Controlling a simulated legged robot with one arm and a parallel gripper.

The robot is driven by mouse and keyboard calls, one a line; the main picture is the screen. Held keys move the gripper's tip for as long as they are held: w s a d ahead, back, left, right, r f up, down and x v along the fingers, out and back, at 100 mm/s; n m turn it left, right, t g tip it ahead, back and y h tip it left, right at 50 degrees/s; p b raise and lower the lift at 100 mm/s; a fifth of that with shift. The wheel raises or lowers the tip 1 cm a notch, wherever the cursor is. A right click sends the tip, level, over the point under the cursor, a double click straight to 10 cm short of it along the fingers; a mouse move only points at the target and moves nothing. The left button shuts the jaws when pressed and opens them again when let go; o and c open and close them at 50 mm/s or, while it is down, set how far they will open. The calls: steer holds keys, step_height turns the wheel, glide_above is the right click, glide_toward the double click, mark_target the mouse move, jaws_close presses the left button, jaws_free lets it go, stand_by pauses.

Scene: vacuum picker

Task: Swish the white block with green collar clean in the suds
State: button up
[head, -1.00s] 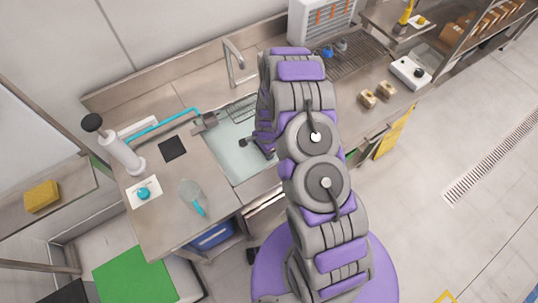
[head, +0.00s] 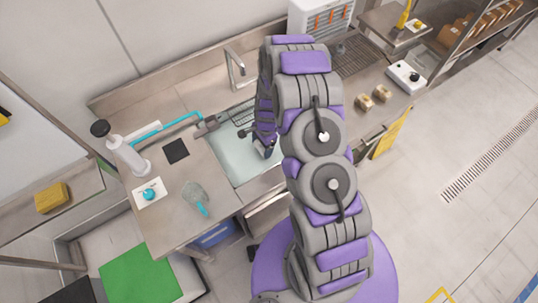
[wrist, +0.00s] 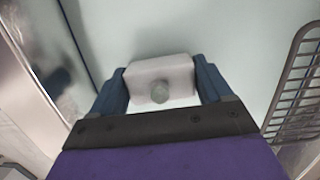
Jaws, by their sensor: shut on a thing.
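The white block (wrist: 160,70) is between the two blue fingers of my gripper (wrist: 161,76) in the wrist view. A round grey-green knob (wrist: 160,92) shows on its near face; I cannot make out a green collar. My gripper is shut on the block, over the pale floor of the sink basin (wrist: 225,35). In the head view the basin (head: 232,155) has pale, greenish contents, and my gripper (head: 265,150) is at its right side, partly hidden by my arm. I cannot tell whether the block touches the liquid.
A wire rack (wrist: 300,80) is close on the right in the wrist view. A faucet (head: 236,70) stands behind the basin. The left counter holds a white pump bottle (head: 127,155), a black square (head: 176,151) and a blue-handled tool (head: 198,196).

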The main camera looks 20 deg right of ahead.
step_height(320, 180, up, 11)
steer(key=p, duration=0.4)
steer(key=shift+r, duration=0.15)
